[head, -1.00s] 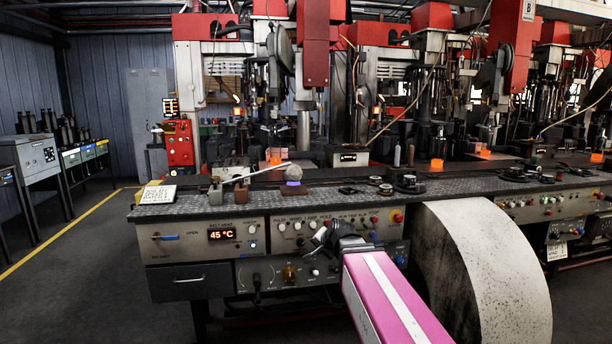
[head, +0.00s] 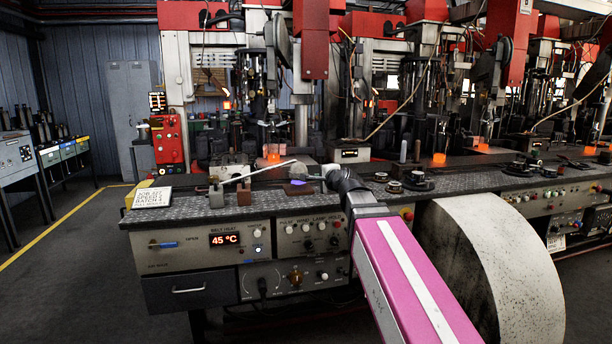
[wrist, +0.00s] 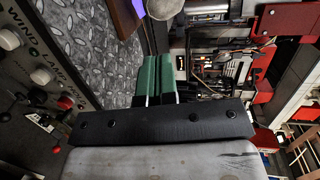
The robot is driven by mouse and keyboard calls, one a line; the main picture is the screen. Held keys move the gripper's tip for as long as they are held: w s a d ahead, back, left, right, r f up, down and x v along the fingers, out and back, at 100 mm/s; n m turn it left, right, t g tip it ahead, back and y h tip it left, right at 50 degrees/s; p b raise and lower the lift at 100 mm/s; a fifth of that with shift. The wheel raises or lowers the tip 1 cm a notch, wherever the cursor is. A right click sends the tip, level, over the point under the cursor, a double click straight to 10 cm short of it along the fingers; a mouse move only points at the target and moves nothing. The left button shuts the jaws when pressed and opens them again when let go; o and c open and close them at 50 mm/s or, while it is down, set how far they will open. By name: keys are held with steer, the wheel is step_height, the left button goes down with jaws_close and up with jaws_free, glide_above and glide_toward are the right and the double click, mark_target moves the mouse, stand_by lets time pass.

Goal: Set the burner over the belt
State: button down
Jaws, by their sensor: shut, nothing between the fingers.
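A thin pale rod (head: 262,173) slants up to the right above small blocks on the bench; it may be the burner's arm, but I cannot tell. A grey rounded piece (head: 305,171) is beside its right end, above a violet-blue glow (head: 298,183). The rounded piece (wrist: 163,8) and part of the glow (wrist: 138,7) also show at the top of the wrist view. I cannot single out the belt. My gripper (head: 326,178) is at the bench's front edge, close to the rounded piece. In the wrist view its green fingers (wrist: 156,77) are together and empty.
The patterned bench top (head: 190,207) has a control panel (head: 295,236) below its front edge, with a 45 °C readout (head: 225,239). A large pale drum (head: 495,265) stands at right. Round dark parts (head: 405,183) sit right of my gripper. Red-topped machines and orange glows (head: 439,159) are behind.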

steer(key=shift+w, duration=0.1)
steer(key=x, duration=1.3)
steer(key=shift+w+a+f, duration=0.2)
steer(key=shift+w, duration=0.15)
